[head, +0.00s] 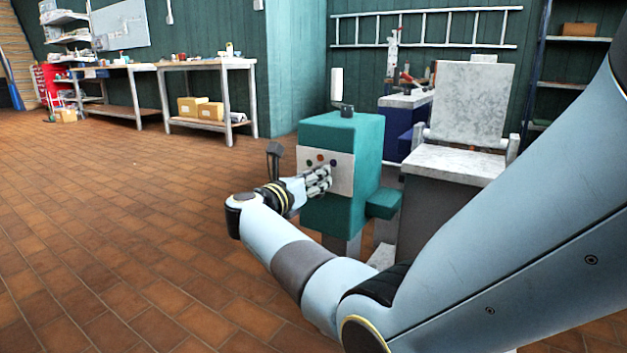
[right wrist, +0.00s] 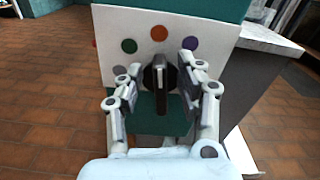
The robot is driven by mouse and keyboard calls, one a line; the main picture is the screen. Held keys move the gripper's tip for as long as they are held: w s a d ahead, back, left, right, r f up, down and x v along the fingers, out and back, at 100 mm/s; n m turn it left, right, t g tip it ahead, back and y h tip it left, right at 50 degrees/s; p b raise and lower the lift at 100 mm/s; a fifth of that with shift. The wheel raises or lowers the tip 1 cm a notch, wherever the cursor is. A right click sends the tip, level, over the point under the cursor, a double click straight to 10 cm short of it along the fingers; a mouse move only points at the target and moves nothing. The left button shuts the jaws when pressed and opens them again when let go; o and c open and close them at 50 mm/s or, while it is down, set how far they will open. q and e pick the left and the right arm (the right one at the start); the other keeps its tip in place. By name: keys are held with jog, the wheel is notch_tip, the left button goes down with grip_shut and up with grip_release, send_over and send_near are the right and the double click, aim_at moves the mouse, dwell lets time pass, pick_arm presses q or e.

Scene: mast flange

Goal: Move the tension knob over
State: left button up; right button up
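The tension knob (right wrist: 160,77) is black, with a round base and an upright bar-like grip, on a white panel (right wrist: 102,38). Green, orange, purple and other coloured dots arc around its upper side. The panel (head: 345,184) is on the front of a teal machine (head: 369,150). My right gripper (head: 327,177) is at the panel and hides the knob in the head view. In the right wrist view the right gripper (right wrist: 161,72) is open, one finger on each side of the knob, with gaps visible on both sides. My left gripper is not in view.
A grey-white block with an upright slab (head: 472,103) stands right of the machine. Workbenches (head: 205,65) with tools and boxes line the back left. A ladder (head: 425,28) hangs on the wall. The tiled floor on the left is clear.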

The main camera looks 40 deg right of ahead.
grip_shut()
